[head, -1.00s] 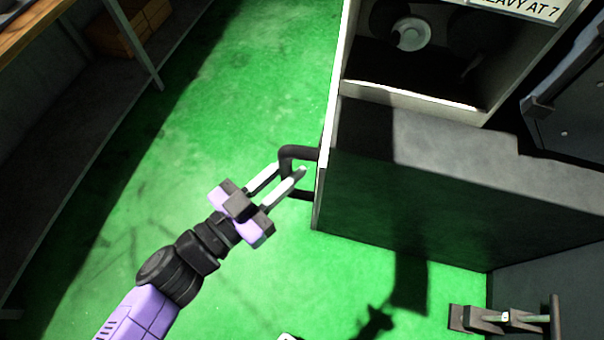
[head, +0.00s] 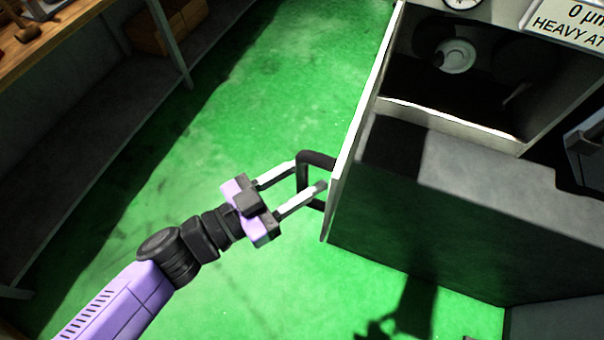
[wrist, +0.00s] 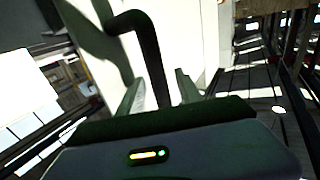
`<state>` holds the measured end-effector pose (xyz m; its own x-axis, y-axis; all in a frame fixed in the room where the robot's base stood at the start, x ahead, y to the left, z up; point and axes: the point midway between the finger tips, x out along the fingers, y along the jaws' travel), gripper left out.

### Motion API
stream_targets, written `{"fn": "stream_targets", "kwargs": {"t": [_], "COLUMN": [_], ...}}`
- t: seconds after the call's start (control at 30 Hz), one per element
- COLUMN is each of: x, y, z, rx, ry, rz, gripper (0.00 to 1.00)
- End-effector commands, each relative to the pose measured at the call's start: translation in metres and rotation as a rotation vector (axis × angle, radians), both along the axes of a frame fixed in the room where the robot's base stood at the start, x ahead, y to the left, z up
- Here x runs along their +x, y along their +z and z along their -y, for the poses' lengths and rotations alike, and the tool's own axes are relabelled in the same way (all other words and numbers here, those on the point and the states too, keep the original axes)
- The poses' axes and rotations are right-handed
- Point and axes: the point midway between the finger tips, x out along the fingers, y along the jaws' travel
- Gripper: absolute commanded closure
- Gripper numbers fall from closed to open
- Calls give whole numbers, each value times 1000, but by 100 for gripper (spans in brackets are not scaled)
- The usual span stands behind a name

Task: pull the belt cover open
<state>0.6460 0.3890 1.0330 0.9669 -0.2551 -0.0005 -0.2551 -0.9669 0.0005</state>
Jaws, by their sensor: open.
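The belt cover (head: 352,143) is a pale upright panel, seen almost edge-on in the head view at the left end of the machine. Its black, bent bar handle (head: 302,173) sticks out to the left. In the wrist view the handle (wrist: 150,52) runs down between my fingers, in front of the pale cover face (wrist: 185,35). My gripper (head: 307,178) is open, with its two fingers on either side of the handle bar. I cannot tell whether a finger touches the bar.
A grey machine body (head: 460,180) lies right of the cover, with a dark recess holding a round pale pulley (head: 455,57) above it. A bench with shelves (head: 100,130) stands at the left. Green floor (head: 250,110) between bench and cover is clear.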

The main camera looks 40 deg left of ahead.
Motion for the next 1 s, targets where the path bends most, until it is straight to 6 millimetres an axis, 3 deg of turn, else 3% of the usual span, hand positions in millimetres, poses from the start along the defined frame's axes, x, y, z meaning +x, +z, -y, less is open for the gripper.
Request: {"fn": "stream_targets", "kwargs": {"t": [0.27,0.7,1.0], "x": [-3,-62,-76], "y": [0,-2,0], "z": [-1,-17,-20], "rx": [1,1,0], "ry": [1,2,0], "rz": [0,-1,0], "gripper": [59,59,59]}}
